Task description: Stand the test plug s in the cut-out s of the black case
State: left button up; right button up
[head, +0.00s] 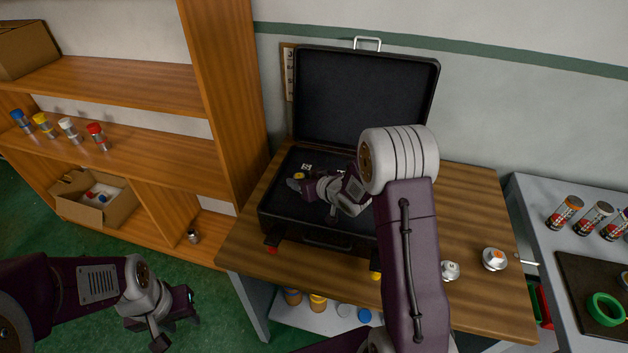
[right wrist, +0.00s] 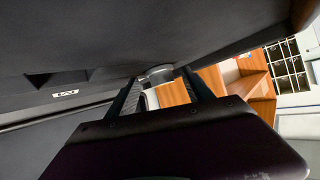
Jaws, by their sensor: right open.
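The black case (head: 348,98) stands open on the wooden table, lid up, with a dark foam inside and small white labels (head: 307,165). My right arm reaches over the case. My right gripper (head: 296,182) is low over the left part of the foam. In the right wrist view a grey round piece (right wrist: 158,73) sits between the open fingertips, against the foam; contact with the fingers is unclear. A dark cut-out (right wrist: 50,80) with a white label is to its left. My left gripper (head: 178,316) hangs over the floor, its jaws unclear.
A wooden shelf (head: 150,90) stands left of the table (head: 470,205), with several coloured-cap cylinders and a cardboard box (head: 97,200). Two light round fittings (head: 494,259) (head: 450,271) lie on the table's right. A grey bench (head: 545,205) with cans stands further right.

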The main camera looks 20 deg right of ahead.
jog(key=v, duration=0.9)
jog(key=shift+s+d+r, duration=0.1)
jog(key=shift+s+r, duration=0.1)
jog(key=shift+r, duration=0.2)
